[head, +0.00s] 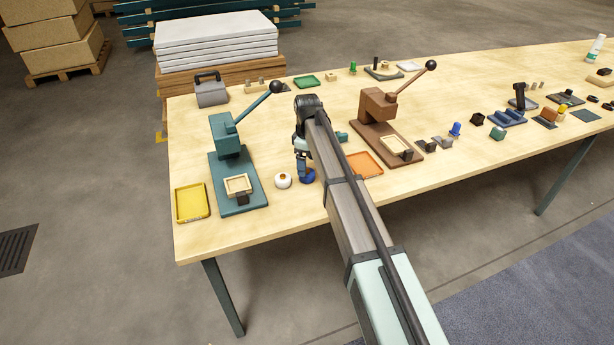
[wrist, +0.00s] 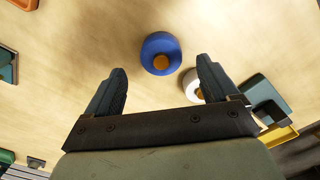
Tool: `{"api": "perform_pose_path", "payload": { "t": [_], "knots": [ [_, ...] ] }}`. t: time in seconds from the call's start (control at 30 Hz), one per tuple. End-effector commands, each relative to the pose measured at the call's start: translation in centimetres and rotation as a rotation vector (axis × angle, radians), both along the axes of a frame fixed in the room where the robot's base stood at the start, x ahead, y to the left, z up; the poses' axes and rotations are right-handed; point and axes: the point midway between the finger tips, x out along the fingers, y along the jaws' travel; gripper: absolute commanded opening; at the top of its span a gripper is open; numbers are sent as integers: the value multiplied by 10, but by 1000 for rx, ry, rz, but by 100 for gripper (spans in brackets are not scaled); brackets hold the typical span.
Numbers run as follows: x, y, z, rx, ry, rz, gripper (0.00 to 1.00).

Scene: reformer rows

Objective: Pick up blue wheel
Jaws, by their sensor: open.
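The blue wheel (wrist: 151,48) with an orange-brown hub lies on the table in the wrist view. It is just beyond and between my fingertips, apart from both. In the head view the blue wheel (head: 307,176) shows right below my gripper (head: 304,163), partly covered by it. My gripper's two fingers are spread wide in the wrist view (wrist: 160,69), with nothing between them. It points down over the table, and its height above the wheel is hard to tell.
A white wheel (head: 283,181) lies close left of the blue one; in the wrist view (wrist: 190,82) it is partly behind the right finger. A teal press (head: 228,150) and yellow tray (head: 191,203) stand left. A brown press (head: 378,108) and orange tray (head: 364,165) are right.

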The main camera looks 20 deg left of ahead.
Motion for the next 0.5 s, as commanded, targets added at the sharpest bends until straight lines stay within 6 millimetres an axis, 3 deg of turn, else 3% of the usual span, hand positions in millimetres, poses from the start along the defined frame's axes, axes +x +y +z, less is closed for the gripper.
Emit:
{"api": "perform_pose_path", "payload": {
  "t": [0.3, 0.5],
  "knots": [
    [-2, -1, -38, 0, 0, 0, 87],
    [-2, -1, -41, 0, -1, 0, 87]
  ]
}}
